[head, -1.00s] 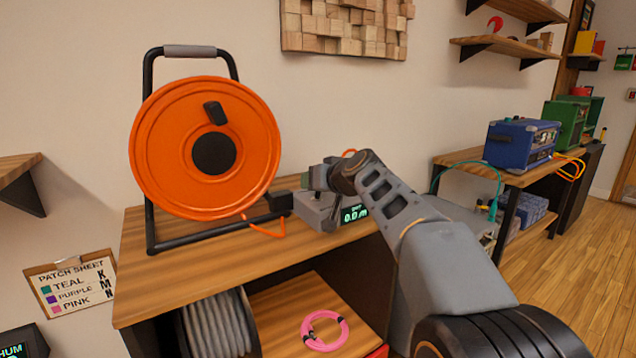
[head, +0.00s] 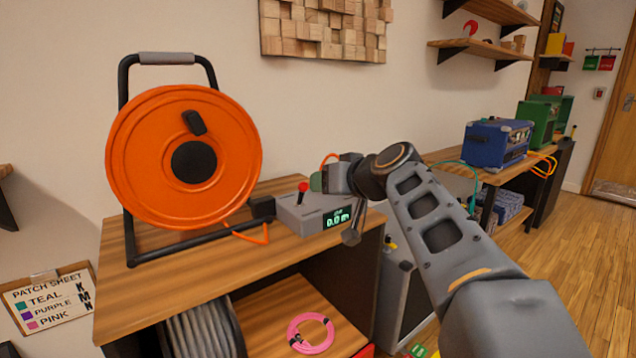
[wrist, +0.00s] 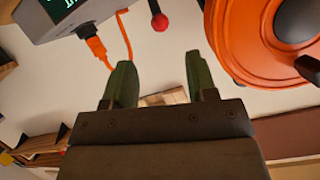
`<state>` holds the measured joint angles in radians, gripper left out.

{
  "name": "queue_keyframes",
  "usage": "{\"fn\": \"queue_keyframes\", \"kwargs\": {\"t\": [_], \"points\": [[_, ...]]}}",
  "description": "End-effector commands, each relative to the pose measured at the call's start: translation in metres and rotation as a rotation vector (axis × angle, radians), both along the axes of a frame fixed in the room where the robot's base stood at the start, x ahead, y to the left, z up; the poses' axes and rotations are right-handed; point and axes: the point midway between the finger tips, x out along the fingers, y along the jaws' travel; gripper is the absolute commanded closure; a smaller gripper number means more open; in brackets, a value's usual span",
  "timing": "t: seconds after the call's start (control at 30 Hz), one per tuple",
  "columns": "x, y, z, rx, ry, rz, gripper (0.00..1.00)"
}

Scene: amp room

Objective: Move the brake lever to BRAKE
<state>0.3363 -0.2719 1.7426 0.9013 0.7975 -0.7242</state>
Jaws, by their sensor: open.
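The brake lever (head: 302,192) is a short dark stick with a red knob, standing on top of a grey box (head: 312,216) with a green-lit display, beside the orange cable reel (head: 150,150). In the wrist view the lever's red knob (wrist: 160,22) shows beyond the fingertips, between them in the picture. My gripper (head: 316,181) is just right of the lever in the head view. In the wrist view my gripper (wrist: 160,72) is open, its two green-tipped fingers apart with nothing between them. No BRAKE label is readable.
The reel's black frame stands close left of the box on the wooden bench (head: 170,285). An orange cable (wrist: 112,60) is plugged into the box. A pink cable coil (head: 311,333) lies on the shelf below. Blue and green amps stand at right.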

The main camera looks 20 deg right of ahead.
Motion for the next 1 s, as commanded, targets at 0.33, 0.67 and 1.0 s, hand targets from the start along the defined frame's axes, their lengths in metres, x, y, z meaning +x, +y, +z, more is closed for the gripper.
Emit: {"fn": "queue_keyframes", "kwargs": {"t": [0.33,0.67,1.0], "points": [[-0.014,-0.004,0.005,-0.001,0.0,0.0,0.48],[-0.013,-0.004,0.005,0.0,0.0,0.0,0.48],[-0.013,-0.004,0.048,0.0,0.0,0.0,0.48]]}}
